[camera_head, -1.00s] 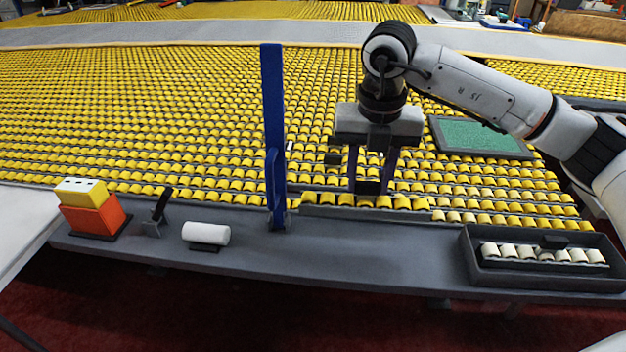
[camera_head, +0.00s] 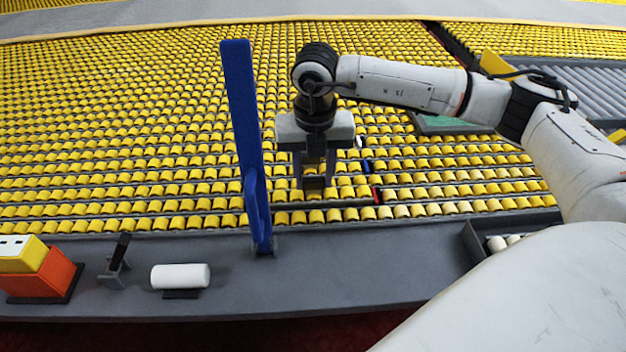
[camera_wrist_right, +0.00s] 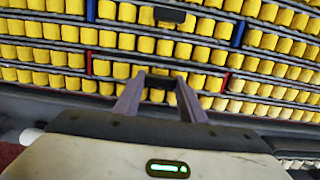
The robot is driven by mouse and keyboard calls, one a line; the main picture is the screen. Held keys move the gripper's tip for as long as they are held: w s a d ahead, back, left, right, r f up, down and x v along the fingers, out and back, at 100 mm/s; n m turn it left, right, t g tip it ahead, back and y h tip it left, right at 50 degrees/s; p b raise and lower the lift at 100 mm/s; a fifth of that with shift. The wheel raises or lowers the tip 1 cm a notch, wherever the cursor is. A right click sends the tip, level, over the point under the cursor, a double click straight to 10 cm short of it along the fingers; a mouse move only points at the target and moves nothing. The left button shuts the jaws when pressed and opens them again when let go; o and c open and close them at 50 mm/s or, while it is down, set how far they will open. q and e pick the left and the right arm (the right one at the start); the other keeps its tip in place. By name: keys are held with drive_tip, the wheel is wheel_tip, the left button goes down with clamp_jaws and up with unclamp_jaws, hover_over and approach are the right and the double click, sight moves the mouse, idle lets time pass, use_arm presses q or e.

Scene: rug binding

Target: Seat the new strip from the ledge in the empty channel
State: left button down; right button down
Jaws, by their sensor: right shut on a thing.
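My right gripper (camera_head: 313,185) is shut on the dark grip of the new strip, low over the front rows of the roller bed. The strip, with bright yellow rollers (camera_head: 333,215), lies under the jaws, roughly in line with the front row. In the right wrist view the dark grip (camera_wrist_right: 158,79) sits between the fingers. A red marker (camera_head: 377,194) stands near the strip's right end; red markers also show on both sides in the wrist view (camera_wrist_right: 225,82). The channel floor is hidden, so I cannot tell whether the strip is seated or just above. My left gripper is out of view.
A grey ledge (camera_head: 330,268) runs along the front. A tall blue post (camera_head: 243,130) stands close left of the gripper. A white roller (camera_head: 180,276), a small dark tool on a stand (camera_head: 118,258) and an orange-yellow block (camera_head: 40,275) are left. A dark tray (camera_head: 472,242) with pale rollers is right.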

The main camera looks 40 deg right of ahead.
sight(314, 198)
drive_tip(key=shift+f, duration=0.8)
drive_tip(key=shift+f, duration=0.2)
drive_tip(key=c, duration=1.1)
unclamp_jaws()
drive_tip(key=r, duration=0.8)
drive_tip(key=s+r, duration=0.1)
drive_tip(key=r, duration=0.3)
drive_tip(key=shift+s+a+r, duration=0.1)
drive_tip(key=shift+a+r, duration=0.1)
drive_tip(key=shift+a, duration=0.2)
